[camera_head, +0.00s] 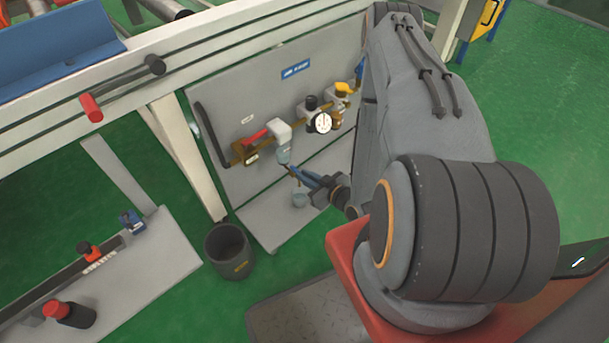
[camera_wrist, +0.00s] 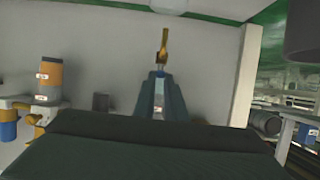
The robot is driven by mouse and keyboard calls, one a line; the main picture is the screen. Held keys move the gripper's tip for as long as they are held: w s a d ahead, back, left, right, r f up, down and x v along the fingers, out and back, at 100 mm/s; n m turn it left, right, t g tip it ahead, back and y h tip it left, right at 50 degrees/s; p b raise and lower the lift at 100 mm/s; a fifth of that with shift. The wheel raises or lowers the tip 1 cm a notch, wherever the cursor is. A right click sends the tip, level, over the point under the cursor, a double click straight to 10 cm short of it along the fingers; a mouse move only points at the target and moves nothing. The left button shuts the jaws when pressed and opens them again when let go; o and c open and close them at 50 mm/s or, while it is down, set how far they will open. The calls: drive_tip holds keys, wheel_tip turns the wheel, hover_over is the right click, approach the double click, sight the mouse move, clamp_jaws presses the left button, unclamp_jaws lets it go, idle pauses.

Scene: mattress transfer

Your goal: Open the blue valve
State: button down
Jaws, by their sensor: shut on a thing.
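The blue valve (camera_head: 293,171) sits under the clear bowl (camera_head: 284,154) of the white-topped filter on the upright grey panel. Only a small part of its blue handle shows in the head view. My gripper (camera_head: 303,175) reaches in from the right and is shut on it. In the wrist view, my gripper (camera_wrist: 160,78) has its two fingers close together, pointing at a narrow brass part (camera_wrist: 163,45) just beyond the tips. The fingers hide most of the handle, so its exact angle cannot be told.
A red-handled valve (camera_head: 254,136) is left of the filter. A pressure gauge (camera_head: 322,122) and a yellow-handled valve (camera_head: 345,88) are to its right. A dark bin (camera_head: 229,251) stands on the green floor at the left.

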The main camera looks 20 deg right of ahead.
drive_tip(key=shift+w+d+n+y, duration=0.2)
drive_tip(key=shift+n+y, duration=0.1)
idle(0.4)
drive_tip(key=c, duration=1.8)
unclamp_jaws()
drive_tip(key=shift+a, duration=0.1)
drive_tip(key=shift+s, duration=0.1)
drive_tip(key=p+v, duration=0.2)
drive_tip(key=v, duration=0.5)
drive_tip(key=shift+s+r, duration=0.15)
drive_tip(key=shift+s, duration=0.1)
drive_tip(key=shift+w, duration=0.1)
